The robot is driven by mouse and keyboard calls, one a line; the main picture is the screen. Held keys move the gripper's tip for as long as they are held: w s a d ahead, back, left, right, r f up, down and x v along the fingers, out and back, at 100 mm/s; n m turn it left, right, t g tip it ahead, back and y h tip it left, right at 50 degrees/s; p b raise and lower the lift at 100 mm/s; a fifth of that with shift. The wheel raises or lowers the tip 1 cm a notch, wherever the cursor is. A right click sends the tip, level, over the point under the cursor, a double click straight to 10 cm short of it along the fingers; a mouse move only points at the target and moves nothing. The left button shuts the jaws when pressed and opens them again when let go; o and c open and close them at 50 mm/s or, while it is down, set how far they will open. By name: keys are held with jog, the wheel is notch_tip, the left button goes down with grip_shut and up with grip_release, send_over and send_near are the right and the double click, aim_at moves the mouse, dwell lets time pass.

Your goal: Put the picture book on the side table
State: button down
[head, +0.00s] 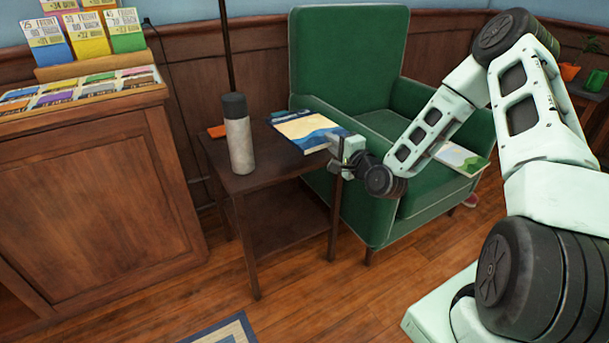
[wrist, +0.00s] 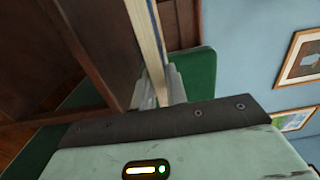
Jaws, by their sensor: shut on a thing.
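The picture book (head: 305,130), with a cream and blue cover, lies flat over the back right part of the dark side table (head: 262,176). My gripper (head: 338,148) is shut on the book's right edge, at the table's right side. In the wrist view the book (wrist: 148,35) shows edge-on between my fingers (wrist: 162,88), close along the table's dark wood. I cannot tell whether the book touches the tabletop.
A grey bottle with a dark cap (head: 238,135) stands on the table left of the book. A small orange thing (head: 217,131) lies behind it. A green armchair (head: 350,60) stands close right, with another book (head: 462,160) on it. A wooden cabinet (head: 90,200) is at left.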

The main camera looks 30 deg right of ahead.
jog(key=w+b, duration=0.2)
jog(key=shift+d+r+b, duration=0.15)
jog(key=shift+r+b, duration=0.05)
jog(key=shift+b, duration=0.15)
notch_tip(320, 180, down, 10)
jog(key=b, duration=0.3)
jog(key=shift+r+b, duration=0.2)
jog(key=shift+b, duration=0.15)
jog(key=shift+f, duration=0.15)
jog(key=c, duration=1.4)
grip_release()
